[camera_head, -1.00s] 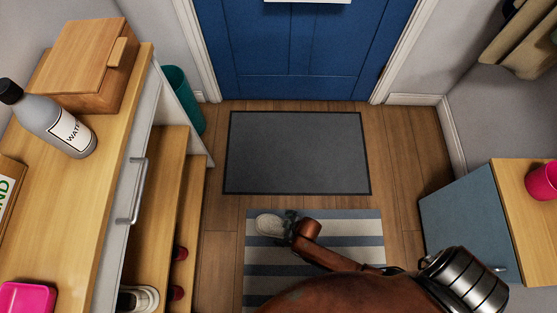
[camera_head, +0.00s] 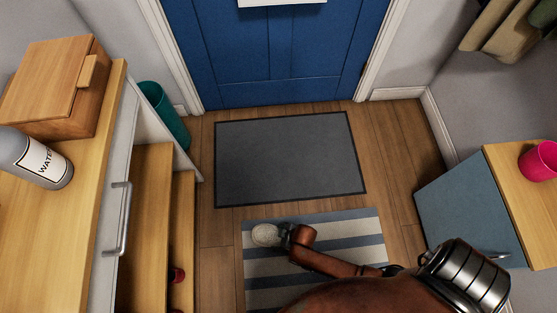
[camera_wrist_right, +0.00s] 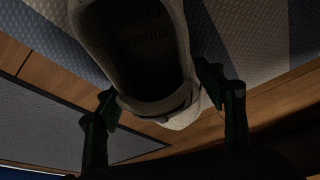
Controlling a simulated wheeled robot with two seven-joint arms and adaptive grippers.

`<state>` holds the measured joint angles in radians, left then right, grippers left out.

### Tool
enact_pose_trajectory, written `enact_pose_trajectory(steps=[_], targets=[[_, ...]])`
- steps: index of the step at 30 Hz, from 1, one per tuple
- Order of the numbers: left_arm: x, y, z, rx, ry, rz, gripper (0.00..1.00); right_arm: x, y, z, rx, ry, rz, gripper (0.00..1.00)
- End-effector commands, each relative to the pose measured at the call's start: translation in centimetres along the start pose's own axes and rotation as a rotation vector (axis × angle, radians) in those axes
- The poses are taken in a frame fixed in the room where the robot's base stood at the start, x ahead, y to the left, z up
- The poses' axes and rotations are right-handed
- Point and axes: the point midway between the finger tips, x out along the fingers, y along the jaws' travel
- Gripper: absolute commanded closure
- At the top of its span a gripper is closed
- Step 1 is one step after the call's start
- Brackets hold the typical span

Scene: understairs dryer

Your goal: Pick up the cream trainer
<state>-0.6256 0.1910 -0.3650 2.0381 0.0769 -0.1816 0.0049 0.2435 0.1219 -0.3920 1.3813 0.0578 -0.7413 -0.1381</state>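The cream trainer (camera_head: 265,235) shows over the far left corner of the striped rug (camera_head: 262,285) in the head view. My right gripper (camera_head: 284,236) is at its right end there. In the right wrist view the trainer (camera_wrist_right: 145,70) fills the top middle, its opening facing the camera. The fingers of the right gripper (camera_wrist_right: 160,95) stand on either side of its heel, seemingly pressed against it. The pictures are too dark and small to show how far the sole is from the rug. My left gripper is out of view.
A grey doormat (camera_head: 290,160) lies before the blue door (camera_head: 280,60). A wooden-topped unit (camera_head: 90,200) with shelves, a box (camera_head: 60,85) and a bottle (camera_head: 38,160) stands left. A blue-grey cabinet (camera_head: 468,205) and pink cup (camera_head: 540,160) are right.

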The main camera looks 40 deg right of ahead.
Motion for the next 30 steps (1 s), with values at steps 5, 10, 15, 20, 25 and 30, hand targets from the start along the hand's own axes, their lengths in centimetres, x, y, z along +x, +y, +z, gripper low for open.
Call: enact_pose_trajectory(steps=[5,10,15,20,25,30], targets=[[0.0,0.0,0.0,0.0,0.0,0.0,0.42,0.0,0.0,0.0,0.0,0.0,0.0,0.51],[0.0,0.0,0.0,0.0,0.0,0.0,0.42,0.0,0.0,0.0,0.0,0.0,-0.001,0.63],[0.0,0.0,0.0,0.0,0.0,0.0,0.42,0.0,0.0,0.0,0.0,-0.001,-0.001,0.74],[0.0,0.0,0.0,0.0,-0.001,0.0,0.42,0.0,0.0,-0.1,0.0,0.001,0.0,0.74],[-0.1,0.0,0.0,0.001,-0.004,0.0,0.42,-0.2,0.0,-0.1,0.0,0.002,0.0,0.74],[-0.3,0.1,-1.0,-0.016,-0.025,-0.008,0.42,-1.1,0.1,-0.6,-0.001,0.004,0.001,0.74]])
